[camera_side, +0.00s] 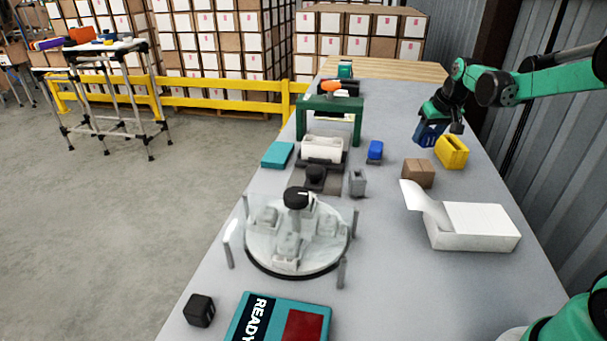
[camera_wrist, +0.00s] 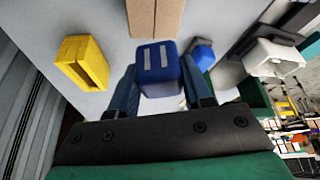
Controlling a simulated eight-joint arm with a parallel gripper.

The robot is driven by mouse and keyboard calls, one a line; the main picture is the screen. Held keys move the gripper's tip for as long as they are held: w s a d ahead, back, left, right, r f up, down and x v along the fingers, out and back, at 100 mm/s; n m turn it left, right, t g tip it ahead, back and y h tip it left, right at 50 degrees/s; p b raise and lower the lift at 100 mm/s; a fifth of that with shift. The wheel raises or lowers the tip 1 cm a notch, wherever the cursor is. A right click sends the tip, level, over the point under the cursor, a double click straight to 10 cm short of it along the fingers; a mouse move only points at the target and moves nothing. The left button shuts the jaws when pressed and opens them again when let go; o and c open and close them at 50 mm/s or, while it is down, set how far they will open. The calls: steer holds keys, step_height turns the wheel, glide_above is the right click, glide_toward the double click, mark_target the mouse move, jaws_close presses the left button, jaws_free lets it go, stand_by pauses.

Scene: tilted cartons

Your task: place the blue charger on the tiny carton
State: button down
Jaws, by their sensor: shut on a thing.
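My gripper (camera_side: 430,130) is above the right side of the table, beside the yellow box and a little behind the brown carton. In the wrist view, its two blue fingers (camera_wrist: 160,88) are shut on the blue charger (camera_wrist: 157,68), a rounded block with two pale bars on its facing end. In the side view the charger is hard to tell from the blue fingers. The small brown carton (camera_side: 418,173) sits on the table in front of the gripper. It also shows at the top of the wrist view (camera_wrist: 155,15). Nothing is seen on its top.
A yellow box (camera_side: 452,152) stands behind the carton and a white box with a raised lid (camera_side: 473,226) in front. Another blue object (camera_side: 375,150) lies left, near a white-topped machine (camera_side: 322,150). A green stand (camera_side: 330,103) is behind; a round clear-sided turntable (camera_side: 297,250) is front left.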

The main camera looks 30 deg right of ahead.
mark_target(426, 147)
steer(key=shift+f, duration=2.4)
steer(key=shift+f, duration=0.1)
steer(key=shift+c, duration=1.8)
jaws_free()
steer(key=v, duration=1.2)
steer(key=s+a+f+n+t+y, duration=0.1)
steer(key=s+a, duration=0.3)
steer(key=a, duration=0.6)
steer(key=s+a+f+n+t, duration=0.1)
steer(key=s+a, duration=0.4)
steer(key=a, duration=0.6)
steer(key=shift+a+f+n+t+y, duration=0.25)
steer(key=shift+f+n+t+y, duration=0.2)
steer(key=shift+n, duration=0.75)
